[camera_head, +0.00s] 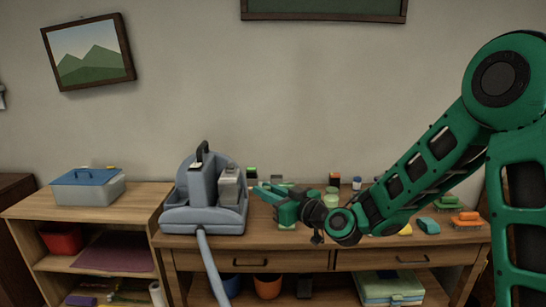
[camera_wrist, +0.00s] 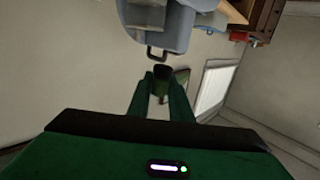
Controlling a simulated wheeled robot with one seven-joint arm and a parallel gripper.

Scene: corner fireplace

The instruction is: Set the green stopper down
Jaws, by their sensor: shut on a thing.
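My gripper (camera_head: 264,190) reaches left over the back of the workbench, just right of the blue-grey vacuum cleaner. In the wrist view its two green fingers (camera_wrist: 160,82) are shut on a small, dark green piece that looks like the green stopper (camera_wrist: 162,72). The stopper sits at the fingertips, with the wall and the vacuum cleaner beyond it. In the head view I cannot make the stopper out clearly at the fingers. The wooden workbench (camera_head: 300,235) lies beneath the gripper.
The vacuum cleaner (camera_head: 203,195) stands close left of the gripper. Small jars, one of them green (camera_head: 332,196), stand behind my arm. A teal block (camera_head: 429,226) and orange pieces (camera_head: 467,218) lie at the right. The bench's front strip is mostly clear.

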